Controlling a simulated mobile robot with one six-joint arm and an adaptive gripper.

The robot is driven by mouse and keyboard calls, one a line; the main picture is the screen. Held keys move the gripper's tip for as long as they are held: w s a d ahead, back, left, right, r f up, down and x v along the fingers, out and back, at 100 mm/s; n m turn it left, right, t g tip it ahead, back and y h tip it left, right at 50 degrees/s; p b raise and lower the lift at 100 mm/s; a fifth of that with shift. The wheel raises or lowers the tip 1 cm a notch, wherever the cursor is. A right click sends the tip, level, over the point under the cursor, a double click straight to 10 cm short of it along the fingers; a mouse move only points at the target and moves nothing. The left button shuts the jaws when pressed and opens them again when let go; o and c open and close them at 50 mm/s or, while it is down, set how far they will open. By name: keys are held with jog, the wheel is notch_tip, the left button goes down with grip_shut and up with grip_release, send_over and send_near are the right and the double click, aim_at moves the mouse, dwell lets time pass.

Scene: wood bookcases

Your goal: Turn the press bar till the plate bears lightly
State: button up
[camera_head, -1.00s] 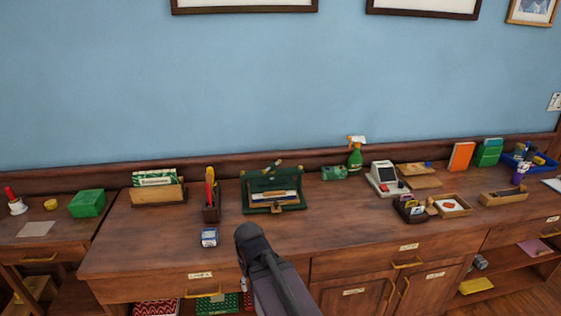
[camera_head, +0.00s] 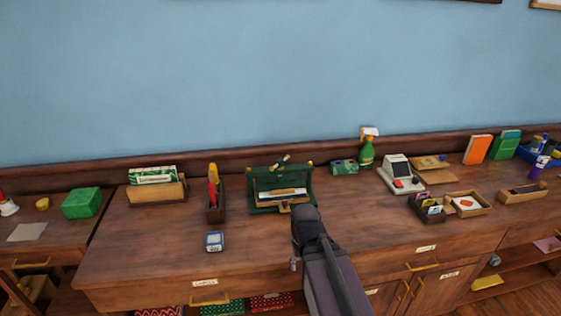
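The press (camera_head: 253,197) is a dark green frame standing on the wooden desk, near the middle of the view. A bar (camera_head: 280,162) with light ends lies slantwise across its top. Papers or a brown piece show inside the frame, but I cannot make out the plate or how it bears on them. My dark grey arm rises from the bottom edge and ends in front of the press, close to its lower right corner in the picture. No fingers of my gripper show; the arm seems to hide them.
A pen holder (camera_head: 215,207) and a small blue-and-white box (camera_head: 214,241) stand left of the press. A letter rack (camera_head: 157,190) and a green box (camera_head: 82,203) are farther left. A spray bottle (camera_head: 367,151) and a white machine (camera_head: 397,173) stand right. The desk front is mostly clear.

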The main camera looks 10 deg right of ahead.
jog(key=shift+d, duration=0.15)
jog(key=shift+o, duration=0.6)
notch_tip(320, 180, up, 21)
jog(key=m+p, duration=0.9)
jog(key=p, duration=1.2)
send_over(280, 160)
jog(key=shift+w+f, duration=0.1)
jog(key=shift+f, duration=0.05)
jog(key=shift+f+b, duration=0.25)
jog(key=shift+b, duration=0.1)
notch_tip(280, 160, down, 13)
jog(key=b, duration=1.3)
jog(key=shift+f, duration=0.15)
